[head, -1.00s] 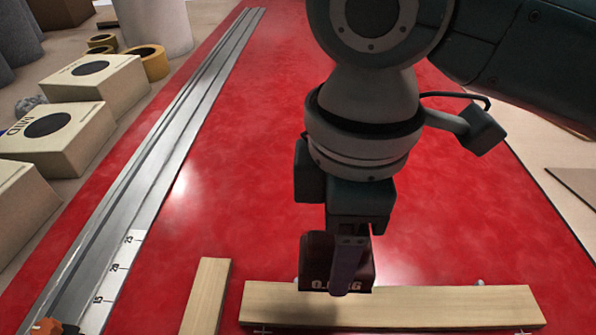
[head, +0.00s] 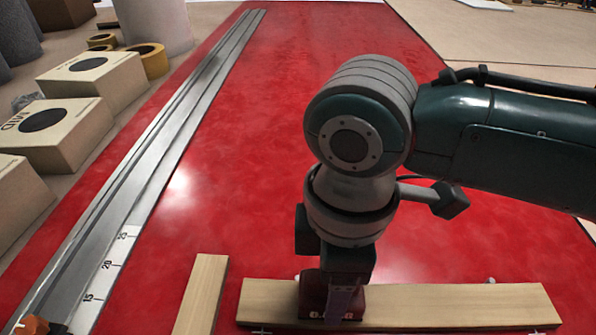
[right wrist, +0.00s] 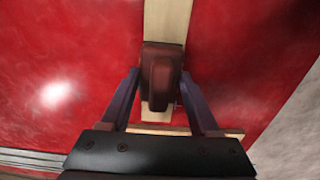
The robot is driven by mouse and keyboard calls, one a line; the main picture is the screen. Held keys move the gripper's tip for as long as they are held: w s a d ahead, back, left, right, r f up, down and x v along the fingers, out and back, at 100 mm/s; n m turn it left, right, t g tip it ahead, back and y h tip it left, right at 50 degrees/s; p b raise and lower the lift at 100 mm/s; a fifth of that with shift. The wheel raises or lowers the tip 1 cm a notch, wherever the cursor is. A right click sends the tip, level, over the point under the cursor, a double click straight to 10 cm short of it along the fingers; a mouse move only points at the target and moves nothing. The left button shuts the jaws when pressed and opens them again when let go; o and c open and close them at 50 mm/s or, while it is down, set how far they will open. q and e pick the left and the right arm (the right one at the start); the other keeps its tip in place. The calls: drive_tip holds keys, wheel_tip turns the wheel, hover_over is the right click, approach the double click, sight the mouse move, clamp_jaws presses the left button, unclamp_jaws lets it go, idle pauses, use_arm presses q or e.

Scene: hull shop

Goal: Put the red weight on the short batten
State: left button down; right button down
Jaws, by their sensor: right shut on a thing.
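The dark red weight (head: 312,298) has pale lettering, partly hidden, on its front. My right gripper (head: 340,302) is shut on it, with a finger on each side in the right wrist view (right wrist: 160,75). The weight is at the left part of a pale wooden batten (head: 450,303) lying crosswise at the front of the red surface. I cannot tell whether its underside touches the wood. A second batten (head: 203,290) lies to the left, running off the bottom edge, so its full length is hidden. My left gripper is not in view.
A long metal rail (head: 150,160) with a number scale (head: 106,266) runs along the left of the red surface (head: 260,120). Cardboard boxes (head: 95,75) and yellow rolls (head: 150,60) stand beyond it. The middle of the red surface is clear.

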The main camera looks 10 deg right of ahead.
drive_tip(key=shift+f, duration=0.15)
drive_tip(key=shift+c, duration=0.6)
unclamp_jaws()
wheel_tip(320, 180, up, 12)
drive_tip(key=p, duration=0.4)
drive_tip(key=s+a+f+m+t+y, duration=0.2)
drive_tip(key=s+a+m+y, duration=0.1)
drive_tip(key=s+m, duration=0.3)
drive_tip(key=s+d+m+t+h, duration=0.1)
drive_tip(key=s+d+m, duration=0.5)
drive_tip(key=d, duration=0.6)
drive_tip(key=shift+d+f+m+t+h, duration=0.2)
drive_tip(key=shift+f+m+t+h, duration=0.15)
drive_tip(key=shift+h, duration=0.55)
drive_tip(key=shift+s, duration=0.1)
